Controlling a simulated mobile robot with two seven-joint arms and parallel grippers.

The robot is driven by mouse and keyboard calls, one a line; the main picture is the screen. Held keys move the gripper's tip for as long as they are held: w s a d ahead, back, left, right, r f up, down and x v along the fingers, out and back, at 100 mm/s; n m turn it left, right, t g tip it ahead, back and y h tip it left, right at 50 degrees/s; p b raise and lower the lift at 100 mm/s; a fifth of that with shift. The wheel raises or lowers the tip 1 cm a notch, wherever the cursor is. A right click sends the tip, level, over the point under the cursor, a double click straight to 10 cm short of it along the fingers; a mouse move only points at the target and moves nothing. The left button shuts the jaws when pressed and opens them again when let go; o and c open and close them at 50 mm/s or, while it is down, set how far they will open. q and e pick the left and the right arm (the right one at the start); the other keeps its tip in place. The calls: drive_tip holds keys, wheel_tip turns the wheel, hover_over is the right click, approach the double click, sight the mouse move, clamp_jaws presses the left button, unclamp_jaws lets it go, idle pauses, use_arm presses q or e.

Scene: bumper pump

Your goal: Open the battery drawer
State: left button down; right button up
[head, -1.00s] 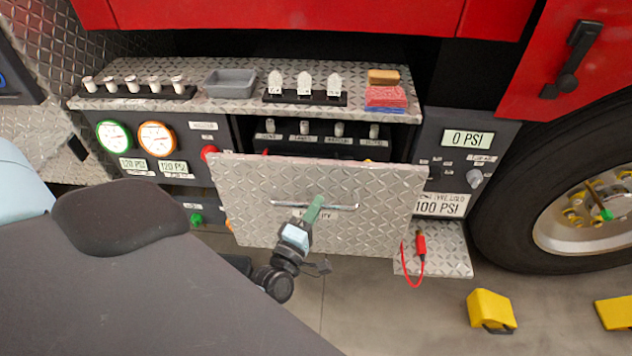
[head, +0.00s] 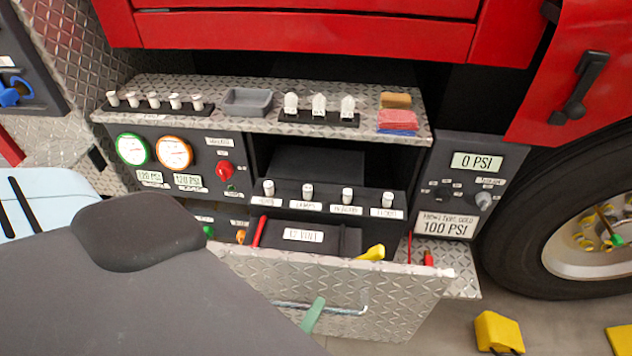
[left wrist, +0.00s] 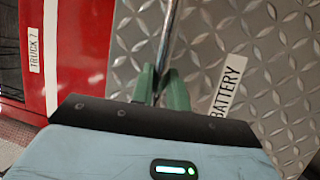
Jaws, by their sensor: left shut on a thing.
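The battery drawer is a diamond-plate front (head: 400,295) with a metal bar handle (head: 345,311). It is pulled out and its inside shows, with a dark battery labelled "12 VOLT" (head: 303,236). A "BATTERY" label (left wrist: 229,85) shows on the front in the left wrist view. My left gripper (head: 313,314), with green fingers, is at the handle. In the left wrist view its fingers (left wrist: 162,88) are shut on the handle bar (left wrist: 168,40). My grey arm hides the lower left of the drawer front. My right gripper is not in view.
Above the drawer is a shelf (head: 240,122) with a grey tray (head: 247,102), white knobs and sponges. A red cable item (head: 261,231) and a yellow item (head: 371,253) lie in the drawer. Gauges are at left, a PSI panel (head: 465,185) at right. Yellow chocks (head: 498,331) stand on the floor.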

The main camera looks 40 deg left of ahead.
use_arm(q)
drive_tip(key=shift+w+d+r, duration=0.1)
drive_tip(key=shift+d+r, duration=0.05)
drive_tip(key=shift+r, duration=0.25)
drive_tip(key=c, duration=1.4)
unclamp_jaws()
drive_tip(key=shift+o, duration=0.2)
drive_tip(key=shift+f, duration=0.15)
drive_tip(key=shift+f, duration=0.1)
